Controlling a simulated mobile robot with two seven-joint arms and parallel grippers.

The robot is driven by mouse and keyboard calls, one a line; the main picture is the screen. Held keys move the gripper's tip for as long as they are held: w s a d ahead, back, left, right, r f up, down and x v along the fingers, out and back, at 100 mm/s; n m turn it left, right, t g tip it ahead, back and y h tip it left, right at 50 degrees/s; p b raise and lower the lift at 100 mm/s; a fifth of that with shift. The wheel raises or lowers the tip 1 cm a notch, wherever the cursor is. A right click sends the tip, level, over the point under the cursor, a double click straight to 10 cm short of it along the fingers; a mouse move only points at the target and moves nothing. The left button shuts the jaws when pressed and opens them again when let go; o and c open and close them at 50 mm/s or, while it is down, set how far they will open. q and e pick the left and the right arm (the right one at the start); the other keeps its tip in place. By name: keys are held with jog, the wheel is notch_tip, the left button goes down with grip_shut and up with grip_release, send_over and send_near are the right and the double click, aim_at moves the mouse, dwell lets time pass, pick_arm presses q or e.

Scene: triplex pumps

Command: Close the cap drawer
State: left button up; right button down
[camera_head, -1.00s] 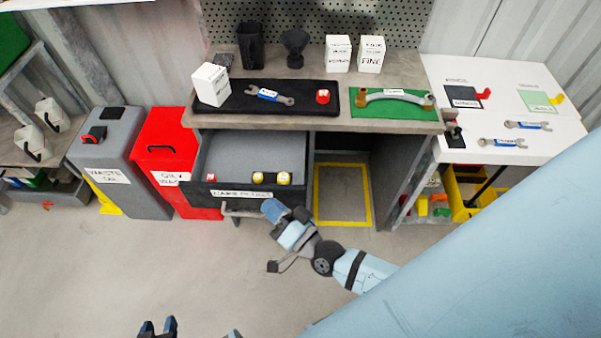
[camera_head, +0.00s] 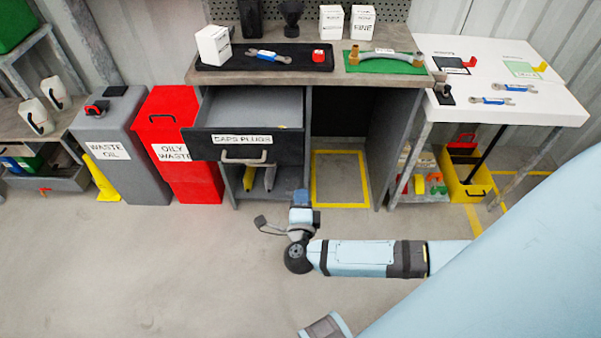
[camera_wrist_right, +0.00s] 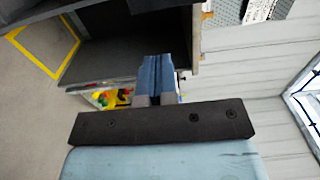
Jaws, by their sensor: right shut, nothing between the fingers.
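The cap drawer (camera_head: 248,147), with a dark front labelled "CAPS PLUGS", sits under the left part of the workbench and is pulled out. Its grey interior shows behind the front; a trace of yellow shows just behind the front edge, and the rest of the contents is hidden. Its light bar handle (camera_head: 245,160) is on the front. My right gripper (camera_head: 300,197) is below and to the right of the handle, apart from it. In the wrist view its blue fingers (camera_wrist_right: 151,75) are together and empty. My left gripper is out of view.
The workbench (camera_head: 335,76) holds a black mat with a wrench and red cap, and a green mat with a hose. An open bay with a yellow floor outline (camera_head: 341,204) is right of the drawer. A red oily-waste bin (camera_head: 172,125) stands left. The front floor is clear.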

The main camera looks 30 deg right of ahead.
aim_at(302, 151)
jog(key=b+x, duration=0.1)
jog(key=x, duration=1.2)
jog(key=shift+w+d, duration=0.25)
jog(key=shift+w, duration=0.1)
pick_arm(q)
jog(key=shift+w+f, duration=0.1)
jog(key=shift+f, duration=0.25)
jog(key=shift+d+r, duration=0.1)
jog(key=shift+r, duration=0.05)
pick_arm(e)
jog(key=shift+w+d, duration=0.1)
